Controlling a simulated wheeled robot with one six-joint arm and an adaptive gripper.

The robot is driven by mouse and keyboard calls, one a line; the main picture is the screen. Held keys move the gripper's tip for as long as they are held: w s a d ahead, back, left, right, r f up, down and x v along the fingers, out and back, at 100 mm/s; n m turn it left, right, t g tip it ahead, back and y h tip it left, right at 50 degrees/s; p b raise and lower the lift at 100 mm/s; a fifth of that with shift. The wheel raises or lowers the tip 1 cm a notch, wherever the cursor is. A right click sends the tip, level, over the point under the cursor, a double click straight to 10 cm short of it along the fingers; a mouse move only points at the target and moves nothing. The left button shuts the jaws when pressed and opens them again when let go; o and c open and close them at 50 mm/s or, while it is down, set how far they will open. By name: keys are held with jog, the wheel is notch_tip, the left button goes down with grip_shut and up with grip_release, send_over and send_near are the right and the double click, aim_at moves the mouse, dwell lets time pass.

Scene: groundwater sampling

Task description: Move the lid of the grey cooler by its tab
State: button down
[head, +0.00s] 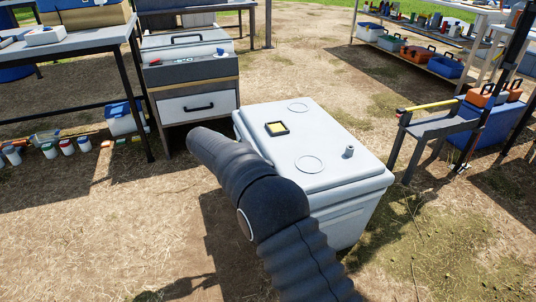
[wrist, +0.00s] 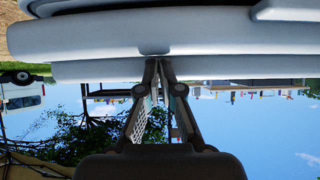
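The light grey cooler (head: 340,215) stands on the ground at the centre right in the head view. Its pale lid (head: 325,145) lies on top and bears two round marks and a small grey knob (head: 349,152). In the wrist view, which is upside down, pale rounded edges of the cooler cross the top, with a small tab-like bump (wrist: 155,47) at the middle. My gripper (wrist: 158,62) has its fingertips brought nearly together right at this bump. I cannot tell whether they pinch it. My arm hides the gripper and the cooler's near left side in the head view.
A small black-and-yellow item (head: 277,128) lies on the lid. A drawer cabinet (head: 197,103) stands behind left, beside a workbench (head: 70,42). Dry ground in front is clear.

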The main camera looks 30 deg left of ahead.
jog(key=shift+f+t, duration=0.3)
jog(key=shift+f, duration=0.45)
jog(key=shift+r, duration=0.5)
notch_tip(320, 180, up, 3)
jog(key=shift+r+p, duration=0.1)
jog(key=shift+p, duration=0.25)
jog(key=s+a+f, duration=0.3)
jog(key=s+a, duration=0.3)
jog(key=s, duration=0.1)
jog(key=shift+s+f+p, duration=0.25)
jog(key=shift+p, duration=0.05)
